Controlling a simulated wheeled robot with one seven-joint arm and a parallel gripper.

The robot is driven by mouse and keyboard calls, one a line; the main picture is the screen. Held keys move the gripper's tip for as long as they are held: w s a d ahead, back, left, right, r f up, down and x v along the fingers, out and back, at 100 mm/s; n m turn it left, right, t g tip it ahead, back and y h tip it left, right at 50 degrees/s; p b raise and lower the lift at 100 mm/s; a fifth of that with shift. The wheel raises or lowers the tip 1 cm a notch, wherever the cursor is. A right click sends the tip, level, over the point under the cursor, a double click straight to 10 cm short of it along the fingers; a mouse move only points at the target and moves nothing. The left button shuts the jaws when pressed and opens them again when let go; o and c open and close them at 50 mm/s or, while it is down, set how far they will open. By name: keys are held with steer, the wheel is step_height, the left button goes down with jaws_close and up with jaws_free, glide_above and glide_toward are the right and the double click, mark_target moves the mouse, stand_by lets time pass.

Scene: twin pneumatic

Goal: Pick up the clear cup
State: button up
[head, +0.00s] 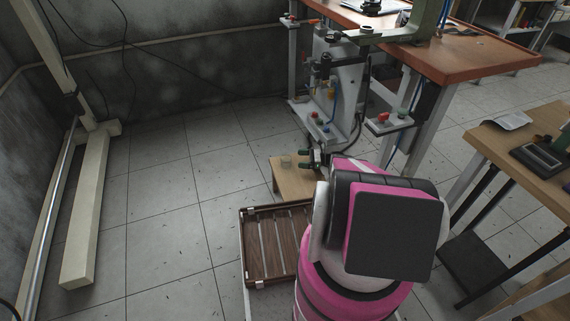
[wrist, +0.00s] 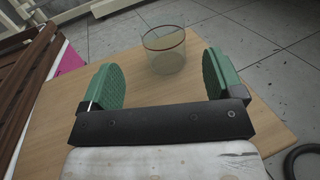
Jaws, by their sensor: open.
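The clear cup (wrist: 164,52) stands upright on a small wooden table in the wrist view. In the head view the cup (head: 286,161) is a small pale shape on the low wooden table (head: 291,182). My gripper (wrist: 163,82) is open, with its two green finger pads apart. The cup lies beyond the gap between the pads, a little toward the right pad, and nothing is held. In the head view my gripper (head: 306,159) is just right of the cup, partly hidden by my arm.
A brown slatted tray (head: 247,247) stands on the left in front of the low table. A workbench (head: 470,59) with pneumatic equipment rises behind it. Another wooden table (head: 530,145) is at the right. Tiled floor (head: 165,215) is clear on the left.

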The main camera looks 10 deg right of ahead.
mark_target(284, 157)
steer(key=x, duration=0.9)
steer(key=shift+w+a+r, duration=0.15)
steer(key=shift+r, duration=0.05)
steer(key=c, duration=1.1)
